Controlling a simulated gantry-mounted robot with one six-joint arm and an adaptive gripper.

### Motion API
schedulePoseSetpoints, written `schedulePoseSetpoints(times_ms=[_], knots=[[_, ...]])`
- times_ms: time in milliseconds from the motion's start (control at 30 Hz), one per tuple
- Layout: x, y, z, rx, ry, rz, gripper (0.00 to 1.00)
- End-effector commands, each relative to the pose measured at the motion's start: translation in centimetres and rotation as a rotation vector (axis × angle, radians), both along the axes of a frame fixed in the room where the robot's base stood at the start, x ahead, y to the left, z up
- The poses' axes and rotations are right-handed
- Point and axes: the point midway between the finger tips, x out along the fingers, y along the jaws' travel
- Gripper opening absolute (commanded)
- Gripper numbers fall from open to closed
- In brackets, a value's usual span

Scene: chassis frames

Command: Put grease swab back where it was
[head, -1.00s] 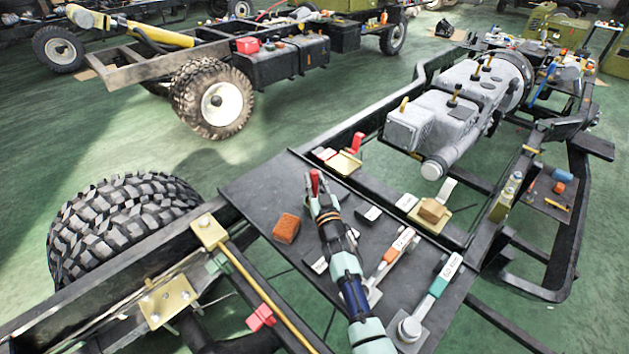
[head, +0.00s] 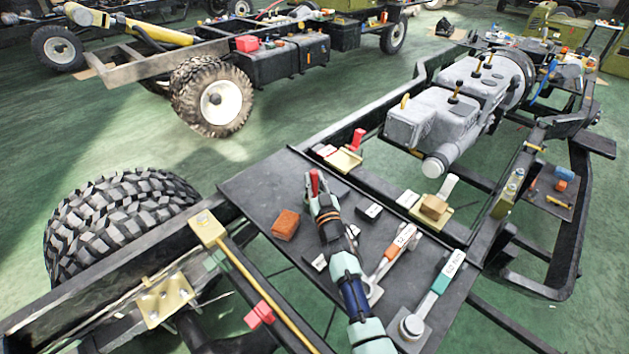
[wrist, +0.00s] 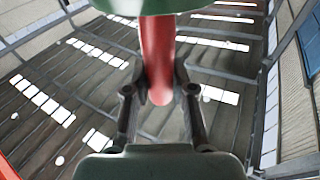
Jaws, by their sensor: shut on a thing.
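My gripper (head: 315,192) is shut on a slim red-handled piece, which I take to be the grease swab (head: 314,181). In the wrist view the red handle (wrist: 158,60) stands between the two fingers (wrist: 160,95), with a dark green part at its top edge. The gripper points up, with roof lights behind it. In the head view it is above the dark tray plate (head: 262,180). Another red upright piece (head: 357,140) stands at a brass holder (head: 343,160) on the tray's far edge. A pale upright piece (head: 447,187) stands at a tan block (head: 434,207).
An orange-brown block (head: 286,225) lies on the tray left of my gripper. Two labelled torque-style tools, one orange-banded (head: 392,252) and one teal-banded (head: 440,284), lie at right. The gearbox (head: 440,125) and chassis rails stand beyond. A large tyre (head: 115,225) is at left.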

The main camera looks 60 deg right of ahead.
Motion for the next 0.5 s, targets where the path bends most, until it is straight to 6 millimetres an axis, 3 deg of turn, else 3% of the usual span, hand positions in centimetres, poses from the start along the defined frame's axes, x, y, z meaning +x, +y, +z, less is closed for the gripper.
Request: schedulePoseSetpoints(times_ms=[500], knots=[[-0.1, 0.1, -2.1, 0.013, 0.011, -0.002, 0.00]])
